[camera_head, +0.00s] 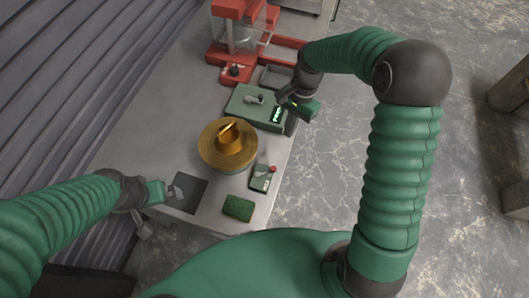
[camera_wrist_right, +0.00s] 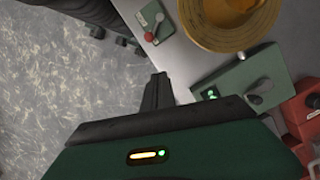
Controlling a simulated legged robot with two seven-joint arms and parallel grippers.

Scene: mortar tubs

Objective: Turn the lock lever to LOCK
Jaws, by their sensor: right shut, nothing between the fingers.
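Several levers show, and I cannot read a LOCK mark on any. A green box (camera_head: 257,106) with a lit display has a grey lever (camera_head: 255,99) on top; the box also shows in the right wrist view (camera_wrist_right: 232,82). A small plate with a red-knobbed lever (camera_head: 262,178) lies near the table's front right edge, also in the wrist view (camera_wrist_right: 151,24). My right gripper (camera_head: 284,97) is shut and empty beside the green box's right end, apart from the lever; its fingers show in the wrist view (camera_wrist_right: 157,92). My left gripper (camera_head: 166,191) is by a dark square; its fingers are unclear.
A yellow-brown round tub (camera_head: 214,147) stands mid-table. A red machine (camera_head: 224,55) with a dark knob stands at the back. A green sponge-like block (camera_head: 238,207) and a dark square (camera_head: 190,202) lie at the front. The table's bare top (camera_head: 160,110) is free at left.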

